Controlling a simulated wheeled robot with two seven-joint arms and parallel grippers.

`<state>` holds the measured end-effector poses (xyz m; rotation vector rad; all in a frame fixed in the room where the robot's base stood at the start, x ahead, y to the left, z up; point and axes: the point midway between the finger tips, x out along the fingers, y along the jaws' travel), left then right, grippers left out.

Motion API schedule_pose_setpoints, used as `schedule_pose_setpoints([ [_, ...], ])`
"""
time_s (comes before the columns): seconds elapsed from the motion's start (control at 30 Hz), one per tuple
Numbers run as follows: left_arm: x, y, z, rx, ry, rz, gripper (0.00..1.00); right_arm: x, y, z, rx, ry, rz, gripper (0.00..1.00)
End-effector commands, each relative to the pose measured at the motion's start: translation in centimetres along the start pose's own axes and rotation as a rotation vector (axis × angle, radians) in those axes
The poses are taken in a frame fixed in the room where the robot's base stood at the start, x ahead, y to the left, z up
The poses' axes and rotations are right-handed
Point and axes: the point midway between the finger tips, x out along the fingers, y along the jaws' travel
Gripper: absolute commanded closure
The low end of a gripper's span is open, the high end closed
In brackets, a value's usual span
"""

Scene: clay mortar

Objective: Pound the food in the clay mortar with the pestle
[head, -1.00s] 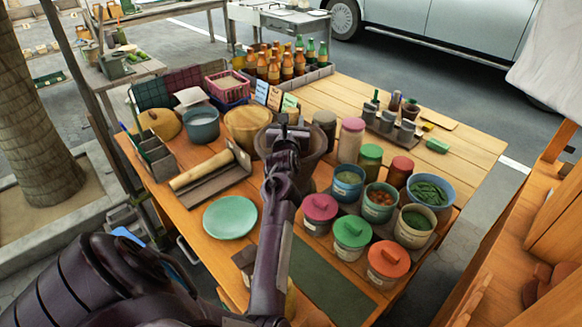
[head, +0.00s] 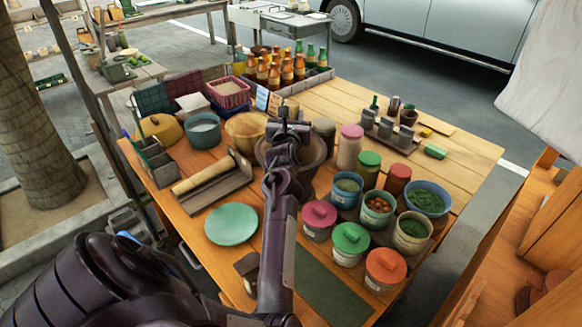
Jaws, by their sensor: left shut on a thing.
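The clay mortar (head: 316,164) is a wide brown bowl at the middle of the wooden table, in the head view. My left arm crosses in front of it and hides much of it. My left gripper (head: 286,126) is over the mortar's far side, shut on a dark, slim thing that I take to be the pestle. Only a small part shows above the fingers; its lower end is hidden. The food inside the mortar is hidden too. My right gripper is not in view.
Right of the mortar stand several lidded jars and bowls, among them a pink-lidded jar (head: 319,215) and a bowl of greens (head: 427,199). To the left are a green plate (head: 231,224) and a wooden roller (head: 203,175) on a tray. Bottles (head: 287,70) stand at the back.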

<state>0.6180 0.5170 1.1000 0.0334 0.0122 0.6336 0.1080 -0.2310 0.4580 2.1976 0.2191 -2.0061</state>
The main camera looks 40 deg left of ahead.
Motion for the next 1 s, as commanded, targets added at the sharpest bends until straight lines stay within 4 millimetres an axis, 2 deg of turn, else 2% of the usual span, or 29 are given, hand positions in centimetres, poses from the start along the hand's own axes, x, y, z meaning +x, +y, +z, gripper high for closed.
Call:
schedule_pose_setpoints([
  [0.17, 0.0, 0.0, -0.4, 0.000, -0.003, 0.000, 1.00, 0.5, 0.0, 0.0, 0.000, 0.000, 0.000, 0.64],
  [0.53, 0.0, -0.4, -6.0, -0.005, -0.002, -0.001, 1.00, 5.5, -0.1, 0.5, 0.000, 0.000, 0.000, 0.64],
  [0.6, 0.0, -0.4, -5.2, -0.005, -0.003, -0.002, 1.00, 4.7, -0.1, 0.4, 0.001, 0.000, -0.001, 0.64],
  [1.0, 0.0, -0.4, -5.7, -0.006, 0.000, -0.001, 1.00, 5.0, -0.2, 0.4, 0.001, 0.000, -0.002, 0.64],
])
